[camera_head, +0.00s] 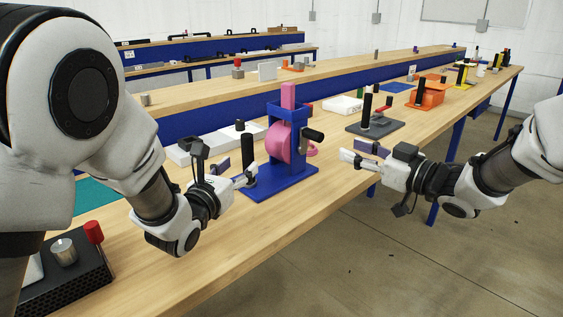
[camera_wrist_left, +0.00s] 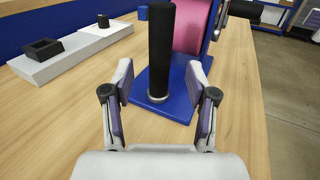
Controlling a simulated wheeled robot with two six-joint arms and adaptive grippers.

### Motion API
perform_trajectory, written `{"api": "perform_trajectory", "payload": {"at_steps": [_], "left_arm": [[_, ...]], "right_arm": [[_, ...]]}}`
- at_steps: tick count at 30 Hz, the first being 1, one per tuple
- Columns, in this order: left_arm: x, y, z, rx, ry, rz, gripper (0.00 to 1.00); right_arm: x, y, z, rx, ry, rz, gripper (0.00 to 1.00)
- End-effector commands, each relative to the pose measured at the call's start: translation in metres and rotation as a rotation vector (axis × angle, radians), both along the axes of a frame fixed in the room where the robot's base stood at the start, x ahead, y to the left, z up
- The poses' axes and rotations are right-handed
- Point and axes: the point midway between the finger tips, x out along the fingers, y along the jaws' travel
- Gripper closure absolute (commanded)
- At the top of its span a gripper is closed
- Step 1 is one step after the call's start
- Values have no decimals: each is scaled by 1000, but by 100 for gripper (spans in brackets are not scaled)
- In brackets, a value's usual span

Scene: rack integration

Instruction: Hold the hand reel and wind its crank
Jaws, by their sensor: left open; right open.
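The hand reel has a blue frame and base (camera_head: 290,184) with a pink drum (camera_head: 277,142) and stands on the wooden bench. Its crank has a black knob (camera_head: 313,135) on the right side. An upright black handle (camera_wrist_left: 161,45) rises from the base's near left; a finger partly hides it in the head view. My left gripper (camera_head: 238,162) is open and empty, its fingers pointing at the handle. In the left wrist view the handle stands just beyond the fingertips, centred in the gap. My right gripper (camera_head: 354,150) is open and empty, right of the crank, apart from it.
A white tray block (camera_wrist_left: 65,50) lies left of the reel. A dark plate with posts (camera_head: 375,128) and an orange fixture (camera_head: 430,92) stand further along the bench. A black box with a red knob (camera_head: 93,232) is at front left.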

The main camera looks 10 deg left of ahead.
Motion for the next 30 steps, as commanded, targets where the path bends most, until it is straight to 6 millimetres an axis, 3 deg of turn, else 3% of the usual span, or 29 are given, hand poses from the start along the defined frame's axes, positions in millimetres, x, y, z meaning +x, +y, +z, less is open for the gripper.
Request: {"api": "perform_trajectory", "payload": {"at_steps": [3, 9, 17, 18, 23, 30], "left_arm": [[22, -7, 0, -1, -2, -2, 42], [49, -14, 0, -1, -1, 0, 42], [54, -15, 0, -1, 0, 0, 42], [54, -15, 0, -1, 0, 0, 46], [53, -14, 0, -1, 0, 0, 100], [53, -14, 0, -1, 0, 0, 100]], "right_arm": [[0, 0, 0, 1, 1, 0, 58], [0, 0, -1, 0, 1, -1, 58], [0, 0, -1, 1, 2, -1, 58], [0, 0, -1, 1, 2, -1, 58], [0, 0, -1, 1, 2, -1, 58], [0, 0, -1, 1, 2, -1, 58]]}}
